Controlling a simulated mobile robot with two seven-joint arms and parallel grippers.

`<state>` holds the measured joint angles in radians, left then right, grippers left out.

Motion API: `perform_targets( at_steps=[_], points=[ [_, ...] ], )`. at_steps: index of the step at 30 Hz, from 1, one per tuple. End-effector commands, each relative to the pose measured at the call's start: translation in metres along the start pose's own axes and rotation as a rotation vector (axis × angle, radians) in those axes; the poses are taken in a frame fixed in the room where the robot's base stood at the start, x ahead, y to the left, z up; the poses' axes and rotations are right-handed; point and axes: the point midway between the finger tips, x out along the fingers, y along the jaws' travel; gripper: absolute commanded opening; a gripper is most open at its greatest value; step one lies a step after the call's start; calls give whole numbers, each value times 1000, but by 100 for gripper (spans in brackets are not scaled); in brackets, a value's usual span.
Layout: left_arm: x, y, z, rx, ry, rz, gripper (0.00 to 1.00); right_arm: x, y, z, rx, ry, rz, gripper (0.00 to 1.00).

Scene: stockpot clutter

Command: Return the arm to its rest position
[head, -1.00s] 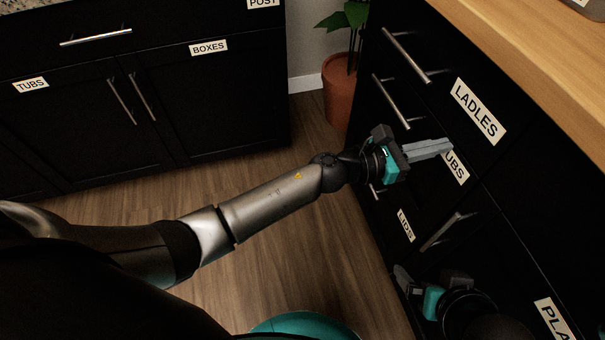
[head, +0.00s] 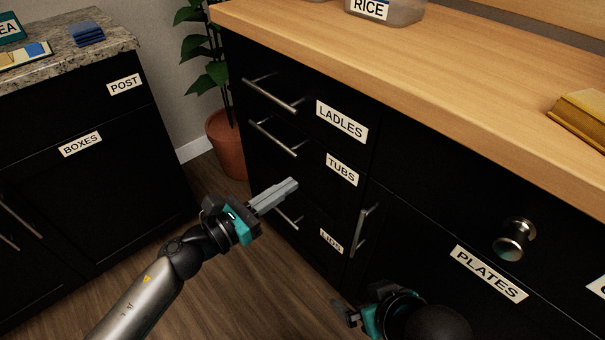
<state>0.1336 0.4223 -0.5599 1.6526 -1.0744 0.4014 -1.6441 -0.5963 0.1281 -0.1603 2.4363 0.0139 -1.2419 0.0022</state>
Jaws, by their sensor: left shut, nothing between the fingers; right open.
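My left gripper (head: 276,196) is shut and empty. Its arm reaches in from the lower left, and its grey fingers point toward the drawer fronts, left of the TUBS label (head: 342,169). In the picture the fingers overlap the area just above the LIDS drawer's handle (head: 287,217); I cannot tell how close they are to it. My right gripper (head: 345,312) is at the bottom middle, low in front of the dark cabinet, with its wrist seen from above. Its fingers are open and partly hidden.
The black cabinet has drawers labelled LADLES (head: 342,121), TUBS and LIDS (head: 331,240), with protruding bar handles, and a PLATES front (head: 489,274) with a knob (head: 514,239). A wooden counter (head: 420,80) lies above. A potted plant (head: 228,143) stands between the cabinets. Floor shows at lower left.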

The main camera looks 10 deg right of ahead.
Motion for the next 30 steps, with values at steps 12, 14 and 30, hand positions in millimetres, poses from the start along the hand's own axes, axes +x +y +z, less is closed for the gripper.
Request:
perform_targets(
  at_steps=[12, 14, 30],
  points=[
    [-34, 0, 0, 1, 0, -1, 0, -7, 6, 7, 4, -62, 18, 100],
    [-34, 0, 0, 1, 0, -1, 0, -7, 6, 7, 4, -63, 18, 100],
    [-80, 58, 24, -1061, -332, 538, 0, -7, 6, 7, 5, -61, 17, 100]
  ],
)
